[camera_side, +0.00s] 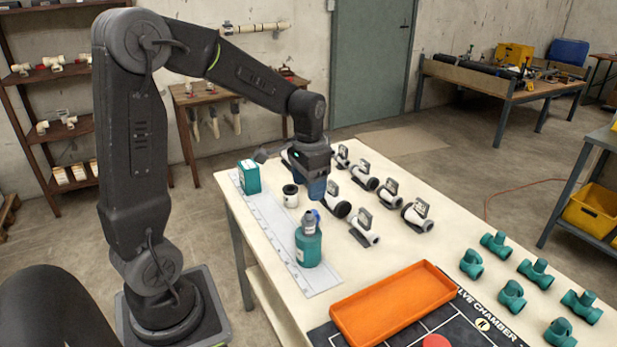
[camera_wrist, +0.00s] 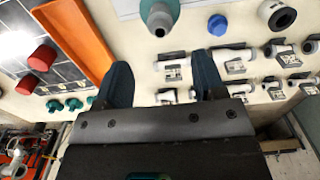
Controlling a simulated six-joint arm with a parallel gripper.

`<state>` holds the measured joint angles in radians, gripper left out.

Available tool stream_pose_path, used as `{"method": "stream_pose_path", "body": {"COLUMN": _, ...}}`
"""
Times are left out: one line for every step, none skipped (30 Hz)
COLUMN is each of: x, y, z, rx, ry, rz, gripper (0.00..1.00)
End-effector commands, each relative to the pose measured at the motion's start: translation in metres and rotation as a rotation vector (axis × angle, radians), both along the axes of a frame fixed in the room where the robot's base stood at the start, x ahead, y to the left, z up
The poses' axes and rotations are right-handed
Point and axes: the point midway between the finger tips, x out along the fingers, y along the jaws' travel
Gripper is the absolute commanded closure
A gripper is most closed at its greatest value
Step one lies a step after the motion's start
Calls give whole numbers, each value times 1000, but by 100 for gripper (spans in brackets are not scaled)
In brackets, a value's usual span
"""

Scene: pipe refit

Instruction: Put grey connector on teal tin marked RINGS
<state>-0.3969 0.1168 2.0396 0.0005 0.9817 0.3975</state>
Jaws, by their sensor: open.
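A teal round tin (camera_side: 308,250) stands on the pale strip along the table's near-left edge; no RINGS marking is readable on it. A grey piece (camera_side: 308,229), which looks like the grey connector, sits upright on its top. In the wrist view the teal tin (camera_wrist: 178,5) is at the top edge with the grey piece (camera_wrist: 158,19) over it. My gripper (camera_side: 314,190) hangs beyond the tin, above the table and apart from it. In the wrist view my gripper (camera_wrist: 163,76) is open with nothing between its fingers.
White fittings (camera_side: 364,228) stand in rows right of my gripper. A white and black cup (camera_side: 290,196) and a teal box (camera_side: 249,177) are to its left. A blue round piece (camera_wrist: 217,25) is near the tin. An orange tray (camera_side: 392,303) and teal fittings (camera_side: 497,243) lie toward the front.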

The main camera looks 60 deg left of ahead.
Motion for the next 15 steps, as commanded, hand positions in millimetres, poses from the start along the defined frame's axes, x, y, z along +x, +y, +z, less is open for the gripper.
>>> {"method": "stream_pose_path", "body": {"x": 0, "y": 0, "z": 6, "rx": 1, "ry": -2, "rz": 0, "gripper": 36}}
{"method": "stream_pose_path", "body": {"x": 0, "y": 0, "z": 9, "rx": 1, "ry": -2, "rz": 0, "gripper": 36}}
{"method": "stream_pose_path", "body": {"x": 0, "y": 0, "z": 12, "rx": 0, "ry": -1, "rz": 0, "gripper": 36}}
{"method": "stream_pose_path", "body": {"x": 0, "y": 0, "z": 14, "rx": 1, "ry": -1, "rz": 0, "gripper": 36}}
{"method": "stream_pose_path", "body": {"x": -1, "y": -1, "z": 16, "rx": 2, "ry": -4, "rz": -1, "gripper": 36}}
{"method": "stream_pose_path", "body": {"x": -2, "y": -4, "z": 20, "rx": 4, "ry": -11, "rz": -2, "gripper": 36}}
{"method": "stream_pose_path", "body": {"x": -4, "y": -8, "z": 23, "rx": 8, "ry": -19, "rz": -3, "gripper": 36}}
{"method": "stream_pose_path", "body": {"x": -6, "y": -12, "z": 27, "rx": 12, "ry": -30, "rz": -4, "gripper": 36}}
{"method": "stream_pose_path", "body": {"x": -11, "y": -20, "z": 34, "rx": 19, "ry": -51, "rz": -5, "gripper": 36}}
{"method": "stream_pose_path", "body": {"x": -15, "y": -28, "z": 39, "rx": 24, "ry": -69, "rz": -7, "gripper": 36}}
{"method": "stream_pose_path", "body": {"x": -20, "y": -36, "z": 45, "rx": 30, "ry": -92, "rz": -7, "gripper": 36}}
{"method": "stream_pose_path", "body": {"x": -29, "y": -48, "z": 53, "rx": 38, "ry": -126, "rz": -9, "gripper": 36}}
{"method": "stream_pose_path", "body": {"x": -36, "y": -57, "z": 58, "rx": 43, "ry": -154, "rz": -10, "gripper": 36}}
{"method": "stream_pose_path", "body": {"x": -44, "y": -66, "z": 64, "rx": 46, "ry": -182, "rz": -9, "gripper": 36}}
{"method": "stream_pose_path", "body": {"x": -55, "y": -78, "z": 69, "rx": 48, "ry": -219, "rz": -9, "gripper": 36}}
